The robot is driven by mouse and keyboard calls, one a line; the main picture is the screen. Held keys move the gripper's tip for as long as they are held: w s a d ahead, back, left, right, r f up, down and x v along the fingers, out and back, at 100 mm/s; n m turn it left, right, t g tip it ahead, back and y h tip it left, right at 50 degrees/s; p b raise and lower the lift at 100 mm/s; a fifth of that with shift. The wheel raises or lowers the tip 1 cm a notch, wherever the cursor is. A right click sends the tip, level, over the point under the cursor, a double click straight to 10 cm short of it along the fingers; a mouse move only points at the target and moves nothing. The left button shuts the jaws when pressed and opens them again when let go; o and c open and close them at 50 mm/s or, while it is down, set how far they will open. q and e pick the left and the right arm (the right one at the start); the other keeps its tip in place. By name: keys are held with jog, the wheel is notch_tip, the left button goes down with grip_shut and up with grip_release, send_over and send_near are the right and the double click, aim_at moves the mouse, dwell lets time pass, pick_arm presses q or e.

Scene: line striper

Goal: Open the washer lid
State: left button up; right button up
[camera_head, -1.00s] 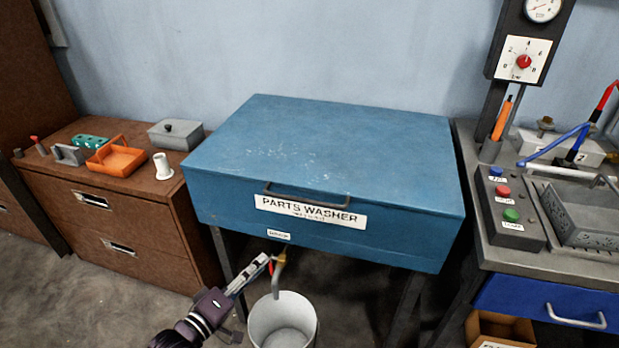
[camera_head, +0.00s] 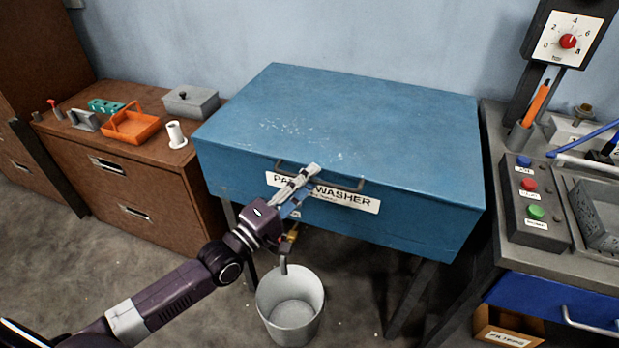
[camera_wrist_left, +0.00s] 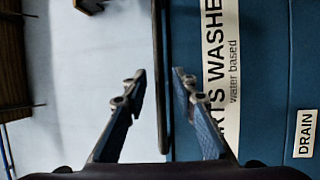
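The blue parts washer (camera_head: 420,225) stands in the middle of the head view with its flat lid (camera_head: 370,115) down. A dark bar handle (camera_head: 338,183) runs along the upper front, just above the white label (camera_head: 350,198). My left gripper (camera_head: 303,172) is at the handle's left part and hides some of the label. In the left wrist view my left gripper (camera_wrist_left: 159,78) is open, its two fingers either side of the handle (camera_wrist_left: 161,50). I see gaps between the bar and both fingers. My right gripper is not in view.
A grey bucket (camera_head: 290,305) stands on the floor below the drain spout (camera_head: 284,260). A brown cabinet with an orange tray (camera_head: 130,125) and small parts is at left. A bench with a button box (camera_head: 533,215) is close at right. The lid top is clear.

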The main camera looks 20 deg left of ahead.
pick_arm(q)
jog(key=shift+w, duration=0.1)
jog(key=c, duration=0.7)
grip_shut()
